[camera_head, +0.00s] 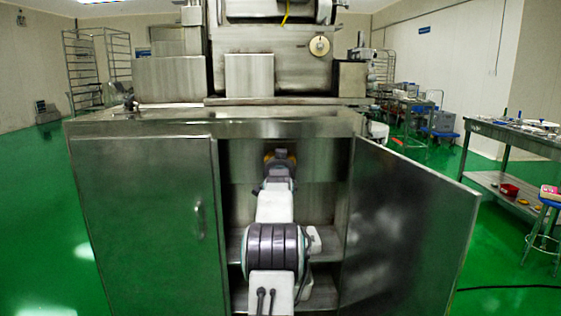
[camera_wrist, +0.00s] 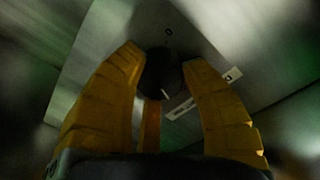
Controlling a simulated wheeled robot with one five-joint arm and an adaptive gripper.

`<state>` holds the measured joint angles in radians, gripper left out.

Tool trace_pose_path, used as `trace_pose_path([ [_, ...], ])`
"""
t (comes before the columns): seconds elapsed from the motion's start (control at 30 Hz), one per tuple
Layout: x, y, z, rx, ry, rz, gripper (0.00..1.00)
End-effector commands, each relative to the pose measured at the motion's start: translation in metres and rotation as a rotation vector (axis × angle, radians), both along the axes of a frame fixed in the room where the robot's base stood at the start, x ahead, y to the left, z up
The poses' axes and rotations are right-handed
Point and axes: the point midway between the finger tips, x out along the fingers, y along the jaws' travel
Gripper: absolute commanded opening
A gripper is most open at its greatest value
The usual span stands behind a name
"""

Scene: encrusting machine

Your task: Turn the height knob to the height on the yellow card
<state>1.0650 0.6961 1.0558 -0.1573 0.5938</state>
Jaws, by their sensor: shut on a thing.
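A dark round knob (camera_wrist: 162,74) sits on a grey metal panel in the wrist view, with a short pale mark near its lower edge. My gripper (camera_wrist: 163,60) has its yellow fingers on both sides of the knob and is shut on it. A small dark round mark shows on the panel above the knob, and a white label strip (camera_wrist: 181,108) lies to its lower right, too dim to read. In the head view my gripper (camera_head: 280,157) is inside the open cabinet, and my arm hides the knob. I cannot make out a yellow card in either view.
The cabinet's right door (camera_head: 405,225) stands open beside my arm, and its left door (camera_head: 150,225) is shut. A shelf (camera_head: 236,244) crosses the cabinet below my gripper. A work table (camera_head: 510,135) and a blue stool (camera_head: 545,203) stand at the right.

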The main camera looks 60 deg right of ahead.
Motion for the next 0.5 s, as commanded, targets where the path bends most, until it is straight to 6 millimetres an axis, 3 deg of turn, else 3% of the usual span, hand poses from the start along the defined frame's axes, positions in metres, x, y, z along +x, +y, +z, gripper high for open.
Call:
trace_pose_path([
  [0.2,0.0015,0.0009,0.0018,-0.004,-0.001,0.002,0.1],
  [0.23,0.0015,0.0009,0.0018,-0.006,-0.001,0.003,0.45],
  [0.5,0.0009,0.0006,0.001,-0.003,0.001,0.001,0.69],
])
